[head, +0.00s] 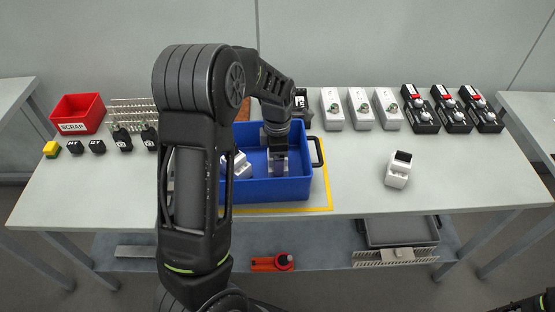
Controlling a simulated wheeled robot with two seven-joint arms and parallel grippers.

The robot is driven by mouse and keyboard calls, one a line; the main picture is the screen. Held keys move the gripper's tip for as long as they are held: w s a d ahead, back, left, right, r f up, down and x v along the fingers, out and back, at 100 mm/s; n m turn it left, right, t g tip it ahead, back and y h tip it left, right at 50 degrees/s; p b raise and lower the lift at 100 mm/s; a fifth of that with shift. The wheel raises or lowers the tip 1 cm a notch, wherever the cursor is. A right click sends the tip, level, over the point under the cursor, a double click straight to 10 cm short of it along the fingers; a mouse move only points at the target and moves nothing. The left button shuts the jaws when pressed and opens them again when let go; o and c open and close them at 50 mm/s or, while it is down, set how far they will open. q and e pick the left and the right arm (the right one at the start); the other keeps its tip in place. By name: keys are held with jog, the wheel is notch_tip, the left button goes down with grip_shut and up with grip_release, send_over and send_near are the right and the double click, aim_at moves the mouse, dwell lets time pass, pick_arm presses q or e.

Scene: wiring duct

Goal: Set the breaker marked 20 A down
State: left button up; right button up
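My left arm reaches across the middle of the head view, and its gripper (278,168) points down inside the blue tote (270,190). I cannot tell whether its fingers are open or shut, or whether they hold anything. White breaker-like pieces (241,165) lie in the tote just left of the gripper, partly hidden by my arm. Another white piece with a dark top (398,170) stands alone on the table to the right. No 20 A marking is readable on any of them. Only a bit of my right arm shows at the bottom right corner; its gripper is out of view.
Several white boxes (332,109) and black units (420,109) line the back right. The table's front right is clear.

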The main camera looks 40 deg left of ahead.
pick_arm(q)
jog(key=o, duration=1.7)
jog(key=shift+f, duration=0.1)
jog(key=shift+c, duration=0.2)
notch_tip(320, 180, up, 12)
jog(key=shift+r+b, duration=0.2)
jog(key=shift+b, duration=0.1)
